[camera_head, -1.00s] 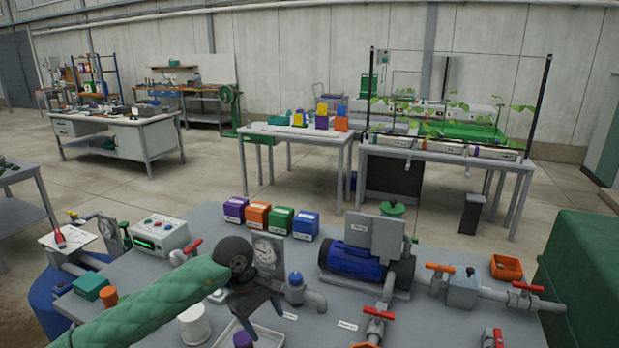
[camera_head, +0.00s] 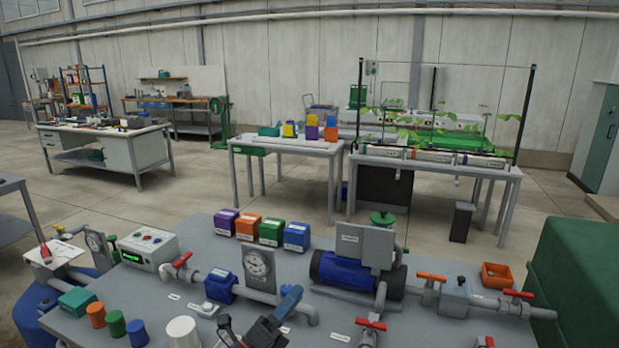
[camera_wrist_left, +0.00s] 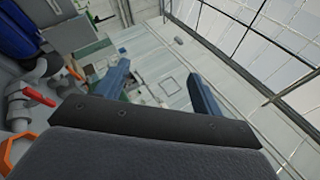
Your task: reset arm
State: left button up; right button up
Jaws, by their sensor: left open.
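My left gripper (camera_head: 262,318) is low in the head view, at the near edge of the grey skid table (camera_head: 205,228). One blue finger shows beside its dark body. In the left wrist view the two blue-grey fingers of my left gripper (camera_wrist_left: 158,88) stand well apart with nothing between them. The rest of my left arm is out of the head view. My right gripper is not in view.
A gauge (camera_head: 259,270) and a blue pump (camera_head: 345,271) stand behind my gripper. A white cup (camera_head: 182,332) and a blue cylinder (camera_head: 137,333) stand to its left. A red-handled valve (camera_head: 371,325) is to its right. Several coloured boxes line the back.

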pick_arm(q)
jog(key=s+a+f+n+g+y, duration=0.1)
jog(key=s+a+f+n+y, duration=0.1)
jog(key=a+f+n+y, duration=0.65)
jog(key=s+a+f+n+y, duration=0.2)
jog(key=a+f+n+y, duration=0.55)
jog(key=n, duration=0.65)
jog(key=s+a+f+n+g, duration=0.1)
jog(key=s+f+n+g, duration=0.4)
jog(key=s+f, duration=0.55)
jog(key=s+a+f+n+g, duration=0.1)
jog(key=s+f+n+g, duration=0.2)
jog(key=s+f+g, duration=0.7)
jog(key=s+d+f, duration=0.2)
jog(key=f, duration=1.1)
jog(key=s+d+f, duration=0.3)
jog(key=f, duration=1.1)
jog(key=shift+s+t, duration=0.2)
jog(key=shift+t, duration=0.1)
jog(key=shift+f, duration=0.1)
